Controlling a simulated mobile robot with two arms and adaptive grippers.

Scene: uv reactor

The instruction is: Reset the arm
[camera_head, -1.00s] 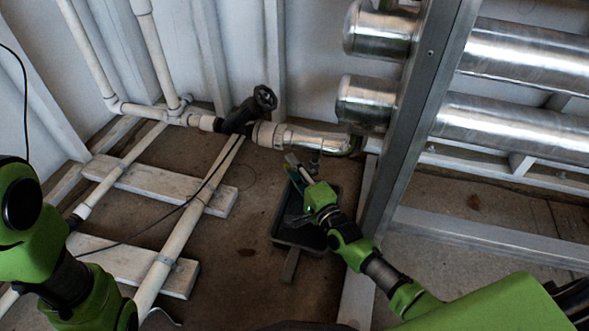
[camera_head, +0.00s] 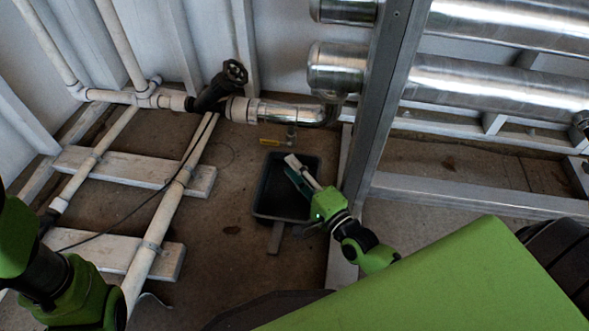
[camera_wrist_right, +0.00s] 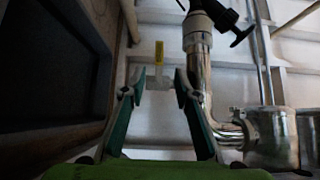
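My right gripper (camera_head: 301,172) is in the middle of the head view, above the right part of a black tray (camera_head: 262,212) on the floor. In the right wrist view its two green fingers (camera_wrist_right: 160,84) stand apart with nothing held between them. A small valve with a yellow handle (camera_head: 270,141) hangs under the steel pipe; the yellow handle also shows beyond the fingertips in the right wrist view (camera_wrist_right: 159,53). The gripper is apart from it. My left arm shows at the left edge, but its gripper is out of view.
A steel pipe (camera_head: 290,112) and a black handwheel valve (camera_head: 222,86) run along the back wall. A grey metal frame post (camera_head: 385,100) and large steel cylinders (camera_head: 480,85) stand at the right. White pipes and boards (camera_head: 130,166) lie at the left.

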